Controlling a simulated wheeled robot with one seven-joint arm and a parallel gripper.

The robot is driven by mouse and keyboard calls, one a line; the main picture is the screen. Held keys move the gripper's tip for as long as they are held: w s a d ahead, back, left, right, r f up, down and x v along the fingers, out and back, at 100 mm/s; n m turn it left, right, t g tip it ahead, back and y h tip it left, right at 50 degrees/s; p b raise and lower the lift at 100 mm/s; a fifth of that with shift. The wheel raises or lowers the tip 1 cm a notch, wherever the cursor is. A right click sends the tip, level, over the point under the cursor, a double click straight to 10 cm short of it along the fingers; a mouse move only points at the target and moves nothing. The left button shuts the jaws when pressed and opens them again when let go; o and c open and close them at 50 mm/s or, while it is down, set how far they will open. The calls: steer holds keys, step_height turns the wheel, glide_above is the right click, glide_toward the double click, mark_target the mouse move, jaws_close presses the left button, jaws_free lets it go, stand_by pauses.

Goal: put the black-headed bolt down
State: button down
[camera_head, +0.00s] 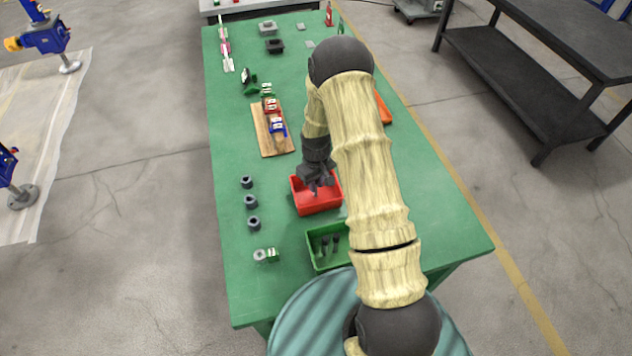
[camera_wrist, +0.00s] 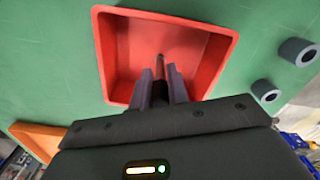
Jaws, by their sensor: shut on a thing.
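My gripper (camera_head: 317,184) is over the red bin (camera_head: 320,209) in the head view. In the wrist view my gripper's fingers (camera_wrist: 162,80) point into the red bin (camera_wrist: 216,62) and are shut on the bolt (camera_wrist: 160,60). The thin dark shank of the bolt shows beyond the fingertips. Its head is hidden between the fingers. The inside of the bin that I can see is bare. I cannot tell whether the bolt touches the bin floor.
A green bin (camera_head: 313,250) with several dark bolts stands nearer my base. Several dark cylindrical nuts (camera_head: 251,202) stand left of the red bin. A wooden board (camera_head: 264,144) with small red and blue jacks lies farther back. My arm hides part of the green table (camera_head: 232,165).

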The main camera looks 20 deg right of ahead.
steer(key=shift+f, duration=0.2)
steer(key=c, duration=1.4)
jaws_free()
steer(key=shift+r, duration=0.1)
steer(key=shift+o, duration=0.2)
step_height(320, 180, up, 11)
steer(key=b, duration=0.2)
steer(key=shift+b, duration=0.4)
steer(key=shift+r, duration=0.65)
